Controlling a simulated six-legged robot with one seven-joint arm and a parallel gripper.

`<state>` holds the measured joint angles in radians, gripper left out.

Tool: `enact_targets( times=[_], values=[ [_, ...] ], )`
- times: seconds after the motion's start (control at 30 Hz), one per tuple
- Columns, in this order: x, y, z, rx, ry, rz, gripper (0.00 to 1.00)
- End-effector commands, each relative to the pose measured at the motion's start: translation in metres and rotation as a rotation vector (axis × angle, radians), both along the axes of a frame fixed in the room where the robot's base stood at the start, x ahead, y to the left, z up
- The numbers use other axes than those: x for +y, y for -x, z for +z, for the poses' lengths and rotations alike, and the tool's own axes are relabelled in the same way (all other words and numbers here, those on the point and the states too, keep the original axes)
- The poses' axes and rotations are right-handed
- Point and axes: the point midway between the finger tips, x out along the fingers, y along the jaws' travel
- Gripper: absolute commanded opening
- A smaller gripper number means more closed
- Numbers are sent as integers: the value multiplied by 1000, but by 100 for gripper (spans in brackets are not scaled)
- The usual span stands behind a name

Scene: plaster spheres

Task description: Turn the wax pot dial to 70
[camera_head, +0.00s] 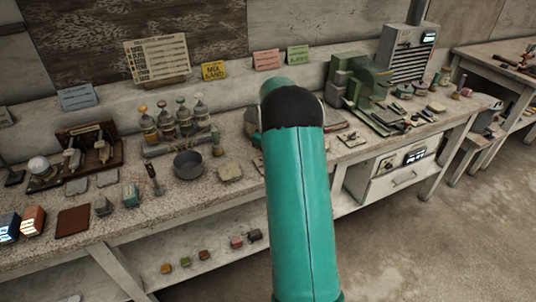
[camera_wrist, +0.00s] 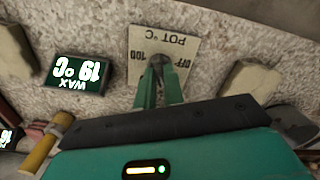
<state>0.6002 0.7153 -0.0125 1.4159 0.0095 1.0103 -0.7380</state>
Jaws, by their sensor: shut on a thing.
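In the wrist view, a beige dial plate (camera_wrist: 181,52) shows upside-down lettering "POT °C", "OFF" and "100". A small dark dial knob (camera_wrist: 157,61) sits at its near edge. My gripper (camera_wrist: 158,72) has its two green fingers closed on the knob; the fingers hide much of it, and I cannot read its setting. A dark display (camera_wrist: 77,74) left of the plate reads "WAX 19 °C", upside down. In the head view my green arm covers the dial and the gripper.
Pale blocks (camera_wrist: 249,81) and (camera_wrist: 14,50) flank the plate on the stone top. A yellow-handled tool (camera_wrist: 45,147) lies lower left. In the head view, a metal pot (camera_head: 188,164), several bottles and a green machine (camera_head: 358,80) stand on the crowded bench.

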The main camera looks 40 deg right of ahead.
Motion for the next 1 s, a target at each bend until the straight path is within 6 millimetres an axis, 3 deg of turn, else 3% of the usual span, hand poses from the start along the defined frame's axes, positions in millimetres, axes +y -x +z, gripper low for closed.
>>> enact_targets(
  times=[1.0],
  values=[
    [1, 0, -1, 2, 0, -895, 0]
  ],
)
